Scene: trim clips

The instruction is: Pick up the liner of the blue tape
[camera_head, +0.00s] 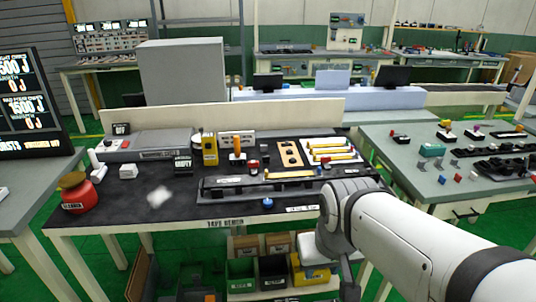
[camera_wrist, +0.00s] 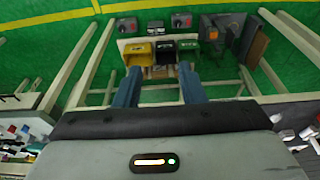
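In the head view a small blue item (camera_head: 268,202) sits near the front edge of the black-topped table (camera_head: 120,205); I cannot tell whether it belongs to the blue tape. A long dark fixture (camera_head: 225,188) behind it carries a yellow strip (camera_head: 290,174). A rack with several yellow strips (camera_head: 333,151) stands at the table's right. No tape liner can be made out for sure. My gripper is open in the wrist view (camera_wrist: 160,90), its two blue-grey fingers apart with nothing between them. It points toward bins, away from the tabletop items. My arm hides part of the table's front right.
A red jar (camera_head: 76,193) and a white crumpled-looking item (camera_head: 160,196) are on the table's left. Under the table are yellow (camera_head: 310,270), black (camera_head: 274,272) and green (camera_head: 240,275) bins. Another table (camera_head: 400,160) stands right.

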